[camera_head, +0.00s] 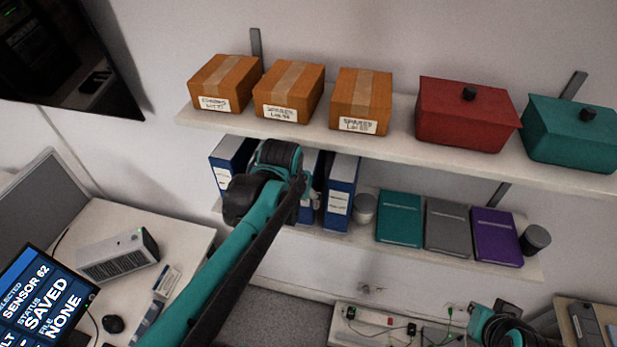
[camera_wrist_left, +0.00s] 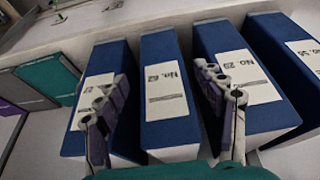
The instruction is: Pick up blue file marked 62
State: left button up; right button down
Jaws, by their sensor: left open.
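Several blue files stand upright in a row on the lower shelf. In the wrist view their labels appear upside down. The second file from the left (camera_wrist_left: 165,47) has a label whose number looks like 62, though it is hard to read. My left gripper (camera_wrist_left: 160,95) is open, one finger in front of each neighbouring file's side, with this file between them. Contact cannot be told. In the head view my left gripper (camera_head: 307,197) is at the files, partly hiding the middle ones; the rightmost blue file (camera_head: 342,175) is clear. My right gripper's fingers do not show.
The upper shelf (camera_head: 400,145) overhangs the files and carries brown boxes (camera_head: 288,92), a red box (camera_head: 465,112) and a teal box (camera_head: 570,130). Teal, grey and purple books (camera_head: 447,228) and small cylinders (camera_head: 535,240) share the lower shelf. A monitor (camera_head: 42,300) reads "SENSOR 62".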

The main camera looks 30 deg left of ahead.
pick_arm(q)
jog(key=shift+w+a, duration=0.2)
jog(key=shift+w, duration=0.25)
jog(key=w+f, duration=0.1)
jog(key=w+a+f, duration=0.1)
jog(key=w, duration=0.1)
jog(key=shift+w+f, duration=0.25)
jog(key=shift+f, duration=0.15)
jog(key=shift+c, duration=0.3)
jog(key=c, duration=1.5)
